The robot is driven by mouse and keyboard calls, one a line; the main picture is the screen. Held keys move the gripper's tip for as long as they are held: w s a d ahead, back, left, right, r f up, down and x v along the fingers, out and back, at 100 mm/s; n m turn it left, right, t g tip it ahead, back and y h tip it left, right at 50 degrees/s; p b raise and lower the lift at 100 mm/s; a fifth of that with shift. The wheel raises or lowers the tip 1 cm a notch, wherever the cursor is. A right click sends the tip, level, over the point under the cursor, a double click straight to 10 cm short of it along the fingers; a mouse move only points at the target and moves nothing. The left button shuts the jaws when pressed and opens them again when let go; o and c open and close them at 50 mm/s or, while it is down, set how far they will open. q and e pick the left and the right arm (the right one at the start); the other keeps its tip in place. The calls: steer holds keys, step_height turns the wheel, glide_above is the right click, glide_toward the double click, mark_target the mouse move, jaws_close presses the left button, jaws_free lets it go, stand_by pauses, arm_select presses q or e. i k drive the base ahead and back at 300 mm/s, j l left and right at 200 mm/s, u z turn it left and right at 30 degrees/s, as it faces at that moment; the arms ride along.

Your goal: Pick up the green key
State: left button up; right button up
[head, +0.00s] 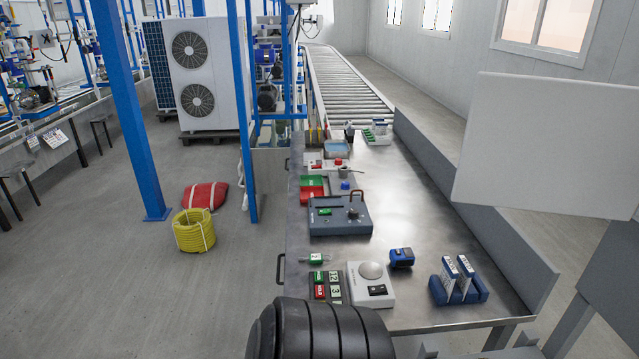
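A small green object (316,258) that looks like the green key lies on the metal bench near its left edge, with a thin pale part pointing left. It is too small to make out fully. Neither of my grippers shows in the head view. A black ribbed rounded part, which seems to be mine, fills the bottom centre and hides the near left part of the bench.
The metal bench (420,215) holds red and green number tiles (320,292), a white scale-like device (371,284), a blue device (401,258), a blue rack (458,290) and a grey-blue box (340,216). Its middle right is clear.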

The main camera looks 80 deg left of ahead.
mark_target(318, 258)
steer(key=u, duration=2.75)
steer(key=i+j+z, duration=0.1)
steer(key=j, duration=0.35)
steer(key=i+j+z, duration=0.1)
steer(key=j, duration=0.3)
steer(key=i+j+z, duration=0.1)
steer(key=j, duration=0.35)
steer(key=i+j+z, duration=0.1)
steer(key=i+j, duration=0.15)
steer(key=j, duration=0.25)
steer(key=i+j, duration=0.1)
steer(key=j, duration=0.35)
steer(key=j+z, duration=0.15)
steer(key=j, duration=0.3)
steer(key=i, duration=0.05)
